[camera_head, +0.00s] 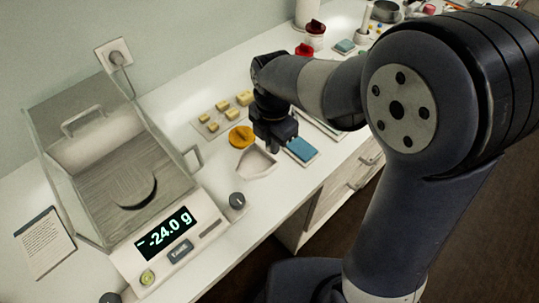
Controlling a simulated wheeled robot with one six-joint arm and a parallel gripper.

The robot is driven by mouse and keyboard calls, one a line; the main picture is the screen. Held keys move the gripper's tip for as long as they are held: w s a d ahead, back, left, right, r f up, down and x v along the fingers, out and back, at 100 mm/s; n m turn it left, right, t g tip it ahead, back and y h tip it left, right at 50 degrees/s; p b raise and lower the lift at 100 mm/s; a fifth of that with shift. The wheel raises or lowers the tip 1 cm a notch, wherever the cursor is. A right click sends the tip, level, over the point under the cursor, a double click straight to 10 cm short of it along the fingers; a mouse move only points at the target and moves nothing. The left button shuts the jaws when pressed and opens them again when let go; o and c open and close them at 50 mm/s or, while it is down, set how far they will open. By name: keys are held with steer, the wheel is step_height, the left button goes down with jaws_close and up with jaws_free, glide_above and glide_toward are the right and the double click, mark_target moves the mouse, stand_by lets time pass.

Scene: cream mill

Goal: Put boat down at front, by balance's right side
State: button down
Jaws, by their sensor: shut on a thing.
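The white weighing boat (255,164) is at the counter's front part, to the right of the balance. My gripper (272,149) points down at the boat's back right edge and is shut on it. The fingertips are partly hidden, and I cannot tell whether the boat touches the counter. The balance (205,226) stands at the left with a glass draft shield and a round pan inside that looks empty. Its display reads -24.0 g.
A dark knob-like weight (237,201) stands between balance and boat. An orange disc (241,137), several yellow blocks (222,106) and a blue pad (301,149) lie close to my gripper. A printed card (44,243) lies left of the balance. The counter's front edge is near the boat.

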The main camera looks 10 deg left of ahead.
steer(key=shift+f, duration=2.1)
steer(key=shift+f, duration=0.1)
steer(key=shift+f, duration=0.15)
steer(key=c, duration=1.5)
jaws_free()
steer(key=shift+c, duration=0.2)
step_height(320, 180, up, 12)
steer(key=shift+r, duration=0.25)
steer(key=shift+o, duration=0.3)
